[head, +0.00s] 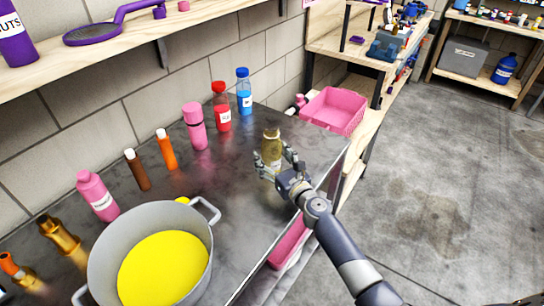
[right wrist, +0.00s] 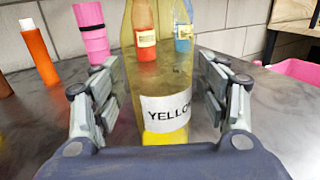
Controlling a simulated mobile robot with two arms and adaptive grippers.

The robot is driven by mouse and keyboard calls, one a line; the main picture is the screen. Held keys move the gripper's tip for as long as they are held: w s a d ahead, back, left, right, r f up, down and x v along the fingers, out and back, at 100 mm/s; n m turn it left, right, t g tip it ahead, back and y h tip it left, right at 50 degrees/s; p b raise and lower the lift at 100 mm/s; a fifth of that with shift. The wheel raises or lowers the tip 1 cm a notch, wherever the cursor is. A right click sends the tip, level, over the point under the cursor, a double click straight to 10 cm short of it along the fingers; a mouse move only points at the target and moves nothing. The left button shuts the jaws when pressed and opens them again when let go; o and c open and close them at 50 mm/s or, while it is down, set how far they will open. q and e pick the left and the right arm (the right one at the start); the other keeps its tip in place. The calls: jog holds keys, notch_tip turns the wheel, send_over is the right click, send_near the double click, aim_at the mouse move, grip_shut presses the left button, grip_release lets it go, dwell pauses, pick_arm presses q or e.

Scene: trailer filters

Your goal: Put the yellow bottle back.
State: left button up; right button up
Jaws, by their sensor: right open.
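The yellow bottle (head: 271,146) is see-through, with a white label, and stands upright near the right end of the metal counter (head: 240,205). In the right wrist view the yellow bottle (right wrist: 165,108) shows its label reading "YELLO…", with a little bright yellow at its bottom; its top is cut off. My right gripper (head: 274,166) is open around the lower part of the bottle. In the right wrist view a finger of the right gripper (right wrist: 160,75) stands on each side, with visible gaps to the glass. My left gripper is out of view.
A red bottle (head: 221,108), a blue bottle (head: 244,93) and several pink, brown, orange and gold containers line the wall. A grey pot (head: 103,256) of yellow liquid stands at front left. A pink bin (head: 334,110) is beyond the counter's right end.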

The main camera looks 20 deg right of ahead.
jog(key=shift+r, duration=0.1)
jog(key=shift+s, duration=0.1)
jog(key=s, duration=0.3)
jog(key=s+d, duration=0.1)
jog(key=s, duration=0.2)
jog(key=s+d, duration=0.1)
jog(key=s, duration=0.3)
jog(key=shift+s+d, duration=0.15)
jog(key=shift+s, duration=0.65)
